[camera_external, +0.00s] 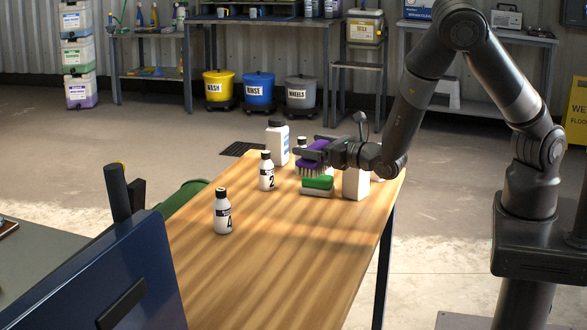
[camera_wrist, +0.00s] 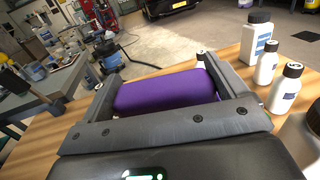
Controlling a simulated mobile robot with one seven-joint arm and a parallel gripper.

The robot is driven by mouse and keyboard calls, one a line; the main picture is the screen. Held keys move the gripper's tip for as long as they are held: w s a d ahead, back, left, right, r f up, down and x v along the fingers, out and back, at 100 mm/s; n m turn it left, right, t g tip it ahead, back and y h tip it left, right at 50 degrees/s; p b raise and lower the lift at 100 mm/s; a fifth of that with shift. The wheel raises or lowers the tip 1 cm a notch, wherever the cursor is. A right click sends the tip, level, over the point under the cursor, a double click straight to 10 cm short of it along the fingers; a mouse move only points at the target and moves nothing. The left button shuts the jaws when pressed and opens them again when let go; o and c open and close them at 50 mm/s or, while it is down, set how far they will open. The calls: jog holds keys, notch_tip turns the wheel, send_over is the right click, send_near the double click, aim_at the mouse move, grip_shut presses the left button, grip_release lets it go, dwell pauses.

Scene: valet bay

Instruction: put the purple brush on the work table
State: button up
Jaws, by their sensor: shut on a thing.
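The purple brush (camera_external: 313,158) is between the fingers of my gripper (camera_external: 310,151), near the far end of the wooden work table (camera_external: 270,245). Its purple back (camera_wrist: 165,92) fills the space between the two fingers (camera_wrist: 165,90) in the wrist view. The bristles point down, just above or behind a green brush (camera_external: 318,183) on the table. I cannot tell whether the purple brush touches anything below it.
White bottles with black caps stand on the table: one marked 4 (camera_external: 222,212), one marked 2 (camera_external: 267,172) and a larger one (camera_external: 278,143). A white container (camera_external: 356,183) stands right of the green brush. The table's near half is mostly clear.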

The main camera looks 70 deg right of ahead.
jog(key=shift+m+h, duration=0.5)
jog(key=shift+h, duration=0.2)
jog(key=d, duration=0.3)
jog(key=d+r, duration=0.1)
jog(key=d, duration=0.1)
jog(key=shift+s, duration=0.15)
